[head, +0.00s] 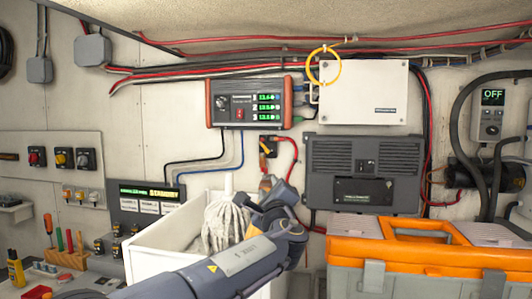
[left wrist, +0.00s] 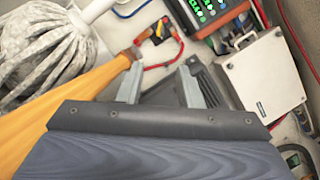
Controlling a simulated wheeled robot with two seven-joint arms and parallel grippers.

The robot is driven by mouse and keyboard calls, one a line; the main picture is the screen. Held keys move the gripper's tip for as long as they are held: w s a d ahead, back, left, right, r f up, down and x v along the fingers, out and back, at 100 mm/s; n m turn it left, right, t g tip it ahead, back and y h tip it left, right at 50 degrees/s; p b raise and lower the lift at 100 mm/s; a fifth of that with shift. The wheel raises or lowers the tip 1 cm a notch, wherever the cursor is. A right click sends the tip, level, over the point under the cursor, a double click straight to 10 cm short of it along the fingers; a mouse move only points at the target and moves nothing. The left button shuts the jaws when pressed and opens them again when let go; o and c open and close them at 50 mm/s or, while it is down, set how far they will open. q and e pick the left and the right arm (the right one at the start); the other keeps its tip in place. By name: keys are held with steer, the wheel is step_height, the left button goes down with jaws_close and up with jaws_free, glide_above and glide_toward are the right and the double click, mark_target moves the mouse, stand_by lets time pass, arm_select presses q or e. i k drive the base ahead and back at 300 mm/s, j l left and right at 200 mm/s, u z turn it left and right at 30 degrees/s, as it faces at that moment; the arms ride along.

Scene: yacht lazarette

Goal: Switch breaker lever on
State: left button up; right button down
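A small black breaker (head: 270,146) with a yellow lever is on the back wall, below the green-lit charger; red and blue cables run near it. In the left wrist view the breaker (left wrist: 158,32) shows at the top centre, beyond the fingertips. I cannot tell the lever's exact setting. My left gripper (head: 272,186) is below the breaker in the head view, pointing towards the wall. In the left wrist view its two grey fingers (left wrist: 158,72) stand apart with nothing between them. It appears clear of the breaker. My right gripper is in neither view.
A white bin (head: 165,246) with a grey mop (head: 224,222) stands by my left arm. An orange-yellow shaft (left wrist: 85,112) lies close left of the fingers. A dark grey unit (head: 362,160) and an orange toolbox (head: 400,245) are on the right.

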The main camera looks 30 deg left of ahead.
mark_target(267, 151)
steer(key=i+j, duration=0.7)
steer(key=i, duration=0.1)
